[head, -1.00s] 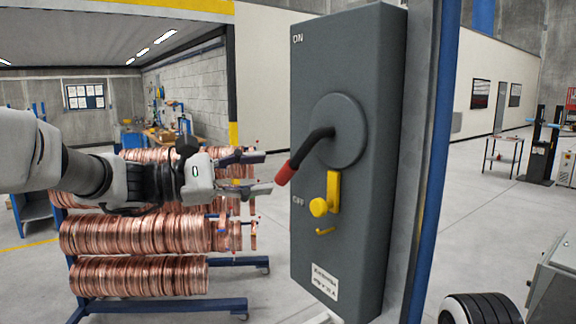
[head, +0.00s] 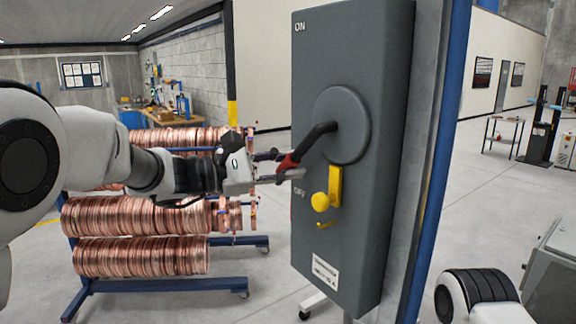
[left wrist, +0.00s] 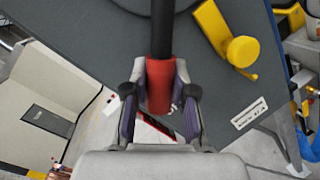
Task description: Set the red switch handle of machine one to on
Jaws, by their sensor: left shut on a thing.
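The grey switch box (head: 345,230) stands upright with "ON" marked near its top and "OFF" lower down. Its black handle (head: 317,138) comes from a round hub and slants down and left, with its red end (head: 289,164) just above the OFF mark. My left gripper (head: 284,166) comes in from the left and is shut on the red end. In the left wrist view the red grip (left wrist: 160,84) sits between the two fingers. A yellow latch with a round knob (head: 320,202) is below the hub. My right gripper is not in view.
A blue rack (head: 165,287) with copper tube coils (head: 140,256) stands behind my left arm. A blue-edged post (head: 440,160) runs beside the box on the right. Open floor lies further right, with a small table (head: 503,135).

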